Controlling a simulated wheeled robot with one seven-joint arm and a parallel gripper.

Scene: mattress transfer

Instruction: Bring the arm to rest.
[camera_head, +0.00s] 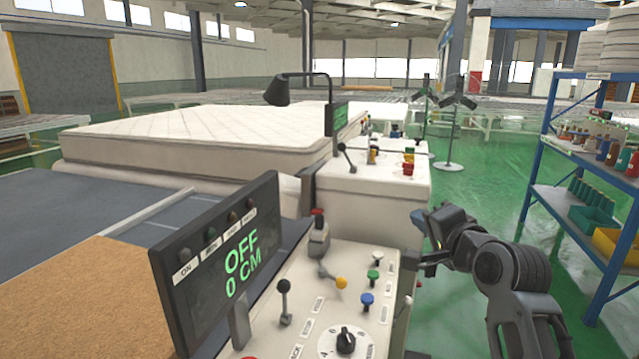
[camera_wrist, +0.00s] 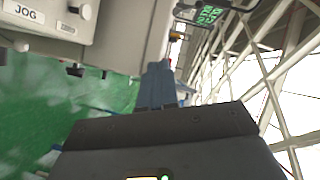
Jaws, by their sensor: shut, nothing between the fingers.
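My gripper (camera_head: 416,217) is at the right of the control console (camera_head: 384,262) in the head view, raised beside its right edge. My arm reaches up to it from the lower right. In the wrist view the fingers of my gripper (camera_wrist: 157,84) are together, with nothing between them. The console carries several levers and coloured knobs. Its display (camera_head: 240,262) reads OFF and 0 CM.
A white mattress (camera_head: 215,135) lies on the line at the left. A second white control box (camera_head: 375,195) stands behind the console. A blue shelf rack (camera_head: 560,212) with bottles and bins is at the right. Green floor (camera_head: 490,190) is open between them.

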